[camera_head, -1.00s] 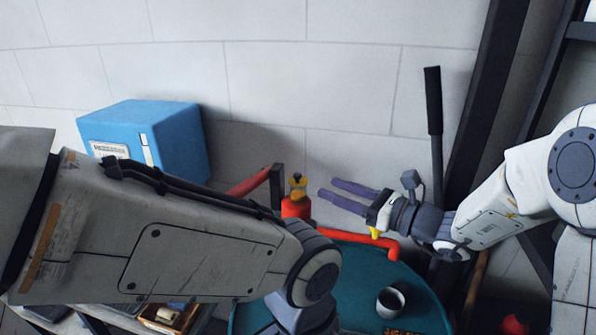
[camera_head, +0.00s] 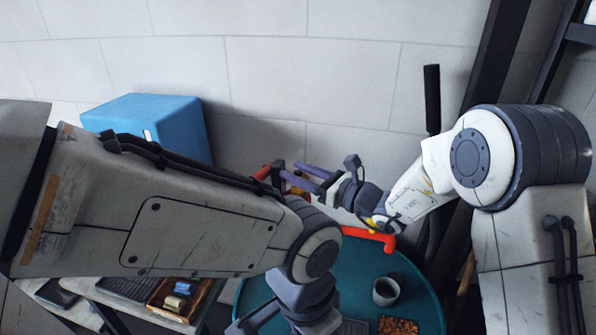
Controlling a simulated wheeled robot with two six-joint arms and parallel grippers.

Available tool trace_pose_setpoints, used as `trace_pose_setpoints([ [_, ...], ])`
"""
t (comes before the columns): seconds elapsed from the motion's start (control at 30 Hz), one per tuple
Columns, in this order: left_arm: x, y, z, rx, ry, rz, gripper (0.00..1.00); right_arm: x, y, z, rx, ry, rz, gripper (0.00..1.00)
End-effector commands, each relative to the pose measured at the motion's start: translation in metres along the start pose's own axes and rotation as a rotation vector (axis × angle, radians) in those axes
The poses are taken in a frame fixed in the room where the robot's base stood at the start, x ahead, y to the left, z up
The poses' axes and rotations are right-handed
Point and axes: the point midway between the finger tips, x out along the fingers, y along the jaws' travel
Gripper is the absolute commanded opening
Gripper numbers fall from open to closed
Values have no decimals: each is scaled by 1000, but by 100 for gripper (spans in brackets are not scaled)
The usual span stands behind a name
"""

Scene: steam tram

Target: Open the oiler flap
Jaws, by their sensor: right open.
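The oiler, a red body with a brass-coloured top (camera_head: 297,189), stands behind the table near the wall. It is largely hidden by my right gripper and my left arm, and I cannot make out its flap or whether it is open. My right gripper (camera_head: 302,173) has its purple fingers apart, pointing left, in front of or right beside the oiler top in the picture; I cannot tell whether they touch it. The fingers look empty. My left arm crosses the lower left, its wrist bent down; its fingers are out of the frame.
A round teal table (camera_head: 345,275) carries a grey cup (camera_head: 387,290) and a brown granular patch (camera_head: 398,327). A red pipe (camera_head: 370,236) runs along its back. A blue box (camera_head: 165,125) stands left; a black-handled lever (camera_head: 432,100) rises right. A small wooden tray (camera_head: 175,307) lies lower left.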

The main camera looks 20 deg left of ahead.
Motion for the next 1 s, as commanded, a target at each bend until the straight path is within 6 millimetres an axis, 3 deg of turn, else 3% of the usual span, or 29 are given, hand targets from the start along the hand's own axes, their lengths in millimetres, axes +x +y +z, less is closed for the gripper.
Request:
trace_pose_setpoints([
  [0.03, 0, 0, 0, 0, 0, 0, 50, 0, 0, 0, 0, 0, 0, 40],
  [0.13, 0, 0, 0, 0, 0, 0, 50, 0, 0, 0, 0, 0, 0, 2],
  [0.17, 0, 0, 0, 0, 0, 0, 50, 0, 0, 0, 0, 0, 0, 0],
  [0.57, -6, 0, 0, 0, 0, 0, 50, 0, -1, 4, 45, 19, 1, 0],
  [1.0, -44, 3, -2, 5, 0, 0, 50, 4, -10, 17, 353, 147, 0, 0],
])
